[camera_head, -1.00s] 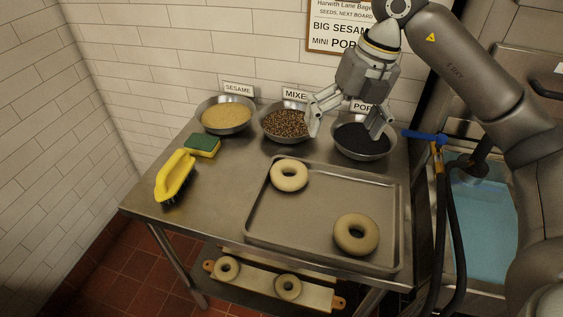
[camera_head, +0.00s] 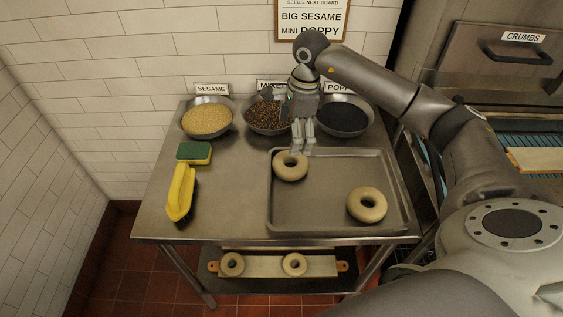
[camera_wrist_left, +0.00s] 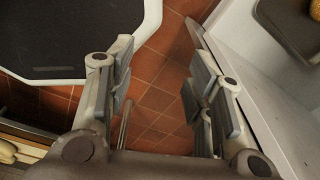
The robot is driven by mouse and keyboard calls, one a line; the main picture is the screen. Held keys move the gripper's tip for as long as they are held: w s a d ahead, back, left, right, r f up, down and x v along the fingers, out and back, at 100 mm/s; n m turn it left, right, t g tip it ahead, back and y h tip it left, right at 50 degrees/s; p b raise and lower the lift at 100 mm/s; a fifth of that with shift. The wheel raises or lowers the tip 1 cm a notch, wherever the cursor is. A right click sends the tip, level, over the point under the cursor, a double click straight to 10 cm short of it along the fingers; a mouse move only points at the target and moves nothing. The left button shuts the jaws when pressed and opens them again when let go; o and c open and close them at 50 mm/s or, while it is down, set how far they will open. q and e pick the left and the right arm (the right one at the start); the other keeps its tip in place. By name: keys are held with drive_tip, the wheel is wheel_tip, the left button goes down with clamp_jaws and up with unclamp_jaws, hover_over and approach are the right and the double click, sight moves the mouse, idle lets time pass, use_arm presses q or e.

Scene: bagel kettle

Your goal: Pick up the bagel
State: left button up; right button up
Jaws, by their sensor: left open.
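A pale bagel (camera_head: 290,166) lies at the back left of the metal tray (camera_head: 320,227), and a second bagel (camera_head: 367,205) lies at its front right. My right gripper (camera_head: 303,150) points down at the back edge of the tray, just behind and right of the back-left bagel. Its fingertips appear close together in the head view; their gap and any contact with the bagel are unclear. My left gripper (camera_wrist_left: 160,100) is open and empty above the red tiled floor in the left wrist view. It does not show in the head view.
Bowls of sesame (camera_head: 207,118), mixed seeds (camera_head: 268,115) and poppy (camera_head: 343,116) stand along the back. A yellow brush (camera_head: 180,192) and a green sponge (camera_head: 194,152) lie left. A board (camera_head: 262,266) with two bagels sits below. The table's front left is clear.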

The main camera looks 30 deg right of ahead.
drive_tip(key=p, duration=0.1)
hover_over(292, 162)
drive_tip(key=s, duration=0.1)
drive_tip(key=f, duration=0.4)
drive_tip(key=shift+s+a+f, duration=0.1)
drive_tip(key=shift+a+f, duration=0.25)
drive_tip(key=shift+f, duration=0.05)
drive_tip(key=shift+a+f+p, duration=0.1)
drive_tip(key=shift+f+p, duration=0.35)
drive_tip(key=shift+f, duration=0.1)
wheel_tip(292, 162, down, 4)
drive_tip(key=shift+r+p, duration=0.2)
drive_tip(key=shift+p, duration=0.6)
drive_tip(key=shift+f, duration=0.45)
drive_tip(key=shift+a, duration=0.1)
drive_tip(key=c, duration=0.7)
use_arm(q)
drive_tip(key=r, duration=0.3)
drive_tip(key=shift+s+d+r, duration=0.2)
drive_tip(key=shift+d+r, duration=0.1)
use_arm(e)
drive_tip(key=shift+s, duration=0.1)
drive_tip(key=shift+c, duration=1)
